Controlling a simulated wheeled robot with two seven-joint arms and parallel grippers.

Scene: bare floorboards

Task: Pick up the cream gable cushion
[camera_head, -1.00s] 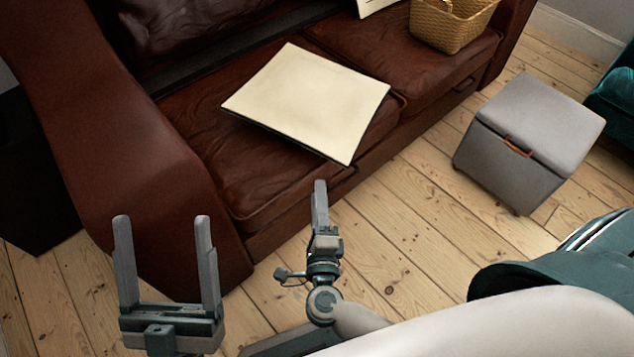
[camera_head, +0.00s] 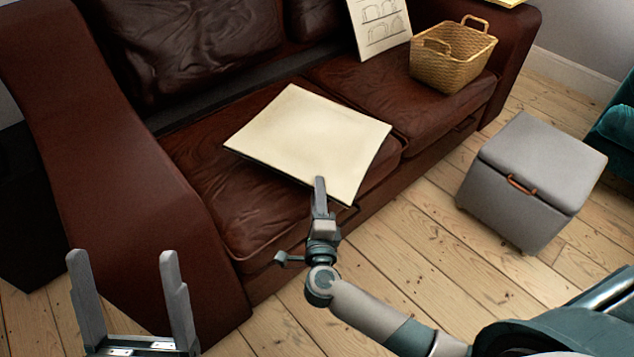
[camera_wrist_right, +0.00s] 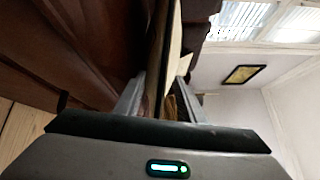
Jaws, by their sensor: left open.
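The cream cushion (camera_head: 312,138) is a flat, pale square lying on the left seat of a brown leather sofa, its near corner at the seat's front edge. My right gripper (camera_head: 320,190) is at the cushion's near edge, its visible finger overlapping that edge in the head view. In the right wrist view the two fingers (camera_wrist_right: 157,97) stand apart, with the cushion's thin edge (camera_wrist_right: 175,50) running between and beyond them; contact is not clear. My left gripper (camera_head: 131,300) is open and empty, low at the left, in front of the sofa arm and away from the cushion.
The sofa (camera_head: 105,150) has a high left arm near my left gripper. A wicker basket (camera_head: 452,62) and a white board with drawings (camera_head: 379,25) stand on the right seat. A grey storage stool (camera_head: 530,180) stands on the floor at right. Floorboards between are bare.

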